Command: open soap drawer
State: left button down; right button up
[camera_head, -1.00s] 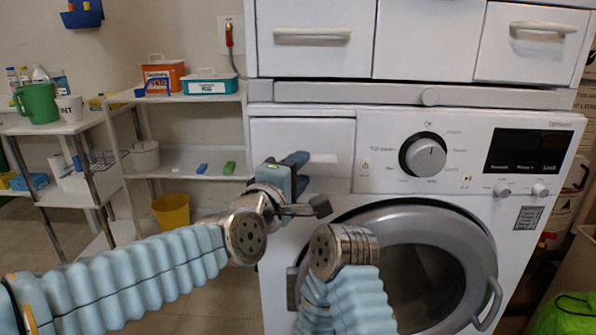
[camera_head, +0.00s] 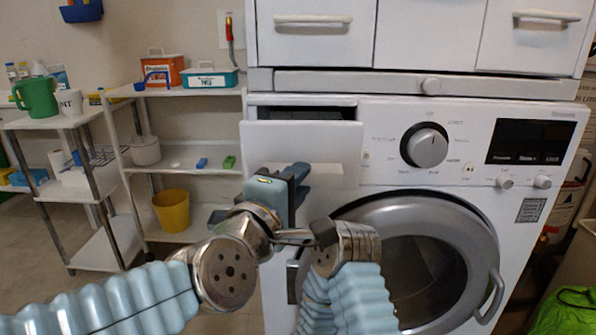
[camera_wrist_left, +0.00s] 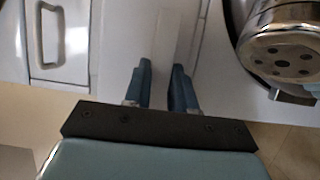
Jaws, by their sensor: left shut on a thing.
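The soap drawer (camera_head: 300,140) is at the upper left of the white washing machine's front. Its front panel stands out from the machine, and a dark gap shows above it. My left gripper (camera_head: 287,175) is at the panel's lower part, shut on the drawer's pale handle, which is mostly hidden behind the fingers. In the left wrist view the two blue fingers of my left gripper (camera_wrist_left: 161,82) point at a white surface, with a narrow space between them. My right arm's metal joint is beside the left wrist; no right gripper shows.
The round washer door (camera_head: 415,265) is below and right of the drawer, close to my right arm. The control knob (camera_head: 425,147) is to the right. White shelves (camera_head: 185,160) with boxes and a yellow bucket (camera_head: 171,210) stand left. White drawers are above.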

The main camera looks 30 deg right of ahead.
pick_arm(q)
jog(key=s+a, duration=0.5)
jog(key=s, duration=0.3)
jog(key=shift+s+f+p, duration=0.2)
jog(key=shift+f+p, duration=0.15)
jog(key=shift+p, duration=0.05)
jog(key=c, duration=1)
grip_release()
jog(key=shift+r, duration=0.1)
jog(key=shift+w, duration=0.15)
